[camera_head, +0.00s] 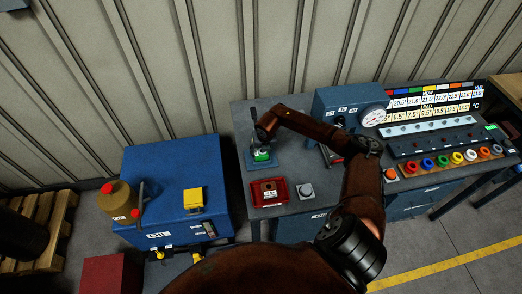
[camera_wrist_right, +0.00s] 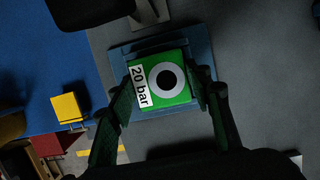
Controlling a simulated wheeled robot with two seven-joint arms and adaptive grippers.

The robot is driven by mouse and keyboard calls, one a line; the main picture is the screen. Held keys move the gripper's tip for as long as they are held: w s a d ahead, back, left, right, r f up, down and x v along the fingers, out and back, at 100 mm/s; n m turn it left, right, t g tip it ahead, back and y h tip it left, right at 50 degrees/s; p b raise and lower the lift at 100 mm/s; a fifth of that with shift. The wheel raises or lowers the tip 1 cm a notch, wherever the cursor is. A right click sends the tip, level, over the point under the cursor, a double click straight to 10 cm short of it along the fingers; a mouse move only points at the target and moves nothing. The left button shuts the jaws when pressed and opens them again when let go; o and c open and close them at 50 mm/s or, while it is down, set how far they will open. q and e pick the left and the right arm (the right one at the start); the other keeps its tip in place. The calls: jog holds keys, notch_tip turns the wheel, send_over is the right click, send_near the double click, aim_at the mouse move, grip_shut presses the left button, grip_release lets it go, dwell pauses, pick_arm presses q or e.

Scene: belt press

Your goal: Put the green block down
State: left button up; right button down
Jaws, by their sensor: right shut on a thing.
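The green block (camera_head: 262,156) is at the small blue press (camera_head: 249,162) on the left part of the grey bench. In the right wrist view the block (camera_wrist_right: 160,84) shows a "20 bar" label and a black dot in a white ring. My right gripper (camera_wrist_right: 165,90) has one finger on each side of it and is shut on it. The block is above or on the press's blue base (camera_wrist_right: 121,52); I cannot tell whether it touches. In the head view my right gripper (camera_head: 262,147) is small and dark. My left gripper is not in view.
A red tray (camera_head: 268,193) and a grey button box (camera_head: 306,191) stand in front of the press. A blue machine with a round gauge (camera_head: 373,116) is to the right, partly behind my right arm. A blue oil cabinet (camera_head: 167,170) stands left of the bench.

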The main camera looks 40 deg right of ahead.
jog(key=c, duration=1)
grip_release()
jog(key=shift+r, duration=0.1)
jog(key=b+v, duration=0.2)
jog(key=v, duration=1)
jog(key=shift+a, duration=0.1)
